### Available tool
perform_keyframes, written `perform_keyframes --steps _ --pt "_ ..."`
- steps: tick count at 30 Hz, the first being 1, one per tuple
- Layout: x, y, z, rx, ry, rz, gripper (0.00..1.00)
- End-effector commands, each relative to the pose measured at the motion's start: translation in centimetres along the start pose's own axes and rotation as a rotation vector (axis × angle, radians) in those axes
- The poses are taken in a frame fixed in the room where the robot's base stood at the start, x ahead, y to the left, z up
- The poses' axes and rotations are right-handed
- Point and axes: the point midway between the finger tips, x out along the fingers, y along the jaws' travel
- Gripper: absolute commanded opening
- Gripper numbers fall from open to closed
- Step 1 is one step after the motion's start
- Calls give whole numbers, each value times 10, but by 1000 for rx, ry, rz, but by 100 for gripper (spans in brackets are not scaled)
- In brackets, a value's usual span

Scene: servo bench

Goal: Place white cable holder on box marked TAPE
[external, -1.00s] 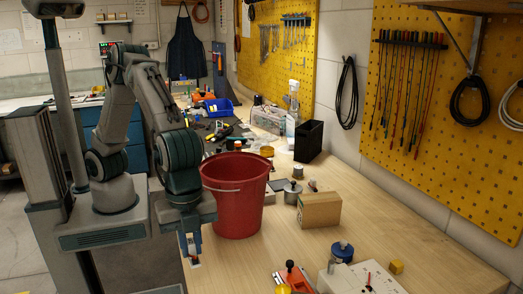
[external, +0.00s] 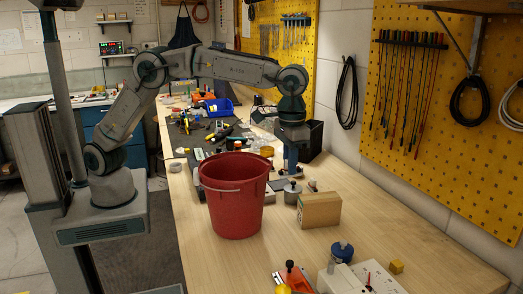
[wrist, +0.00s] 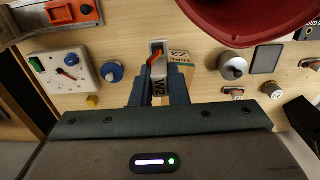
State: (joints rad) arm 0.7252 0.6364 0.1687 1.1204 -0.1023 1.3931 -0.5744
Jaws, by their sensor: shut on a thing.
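My gripper (wrist: 159,92) is shut on a white cable holder (wrist: 158,46) with a dark label and an orange piece inside its open end. The cardboard box (wrist: 187,58) marked TAPE shows just behind and right of the held holder in the wrist view, partly hidden by it and a finger. In the external view, the box (external: 320,210) stands on the bench to the right of the red bucket. My gripper (external: 291,165) points down beyond the bucket, left of and farther back than the box. The holder is too small to make out there.
The red bucket (external: 233,195) stands close to the gripper. A metal pot (external: 292,193) is beside the box. A blue-topped object (external: 342,251), a yellow block (external: 396,267) and a switch panel (external: 362,278) lie in front. Bare bench lies right of the box.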

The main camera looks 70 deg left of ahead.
Motion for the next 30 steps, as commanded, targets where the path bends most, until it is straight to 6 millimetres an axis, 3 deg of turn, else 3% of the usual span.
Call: perform_keyframes --steps 9,13,18,25,30 --pt "40 -40 -60 -2 -1 -3 0" --pt "53 -52 -78 0 0 -1 0" --pt "63 -58 -87 2 0 -1 0" --pt "93 -58 -86 4 -1 -2 0" --pt "103 -58 -86 4 1 0 0"
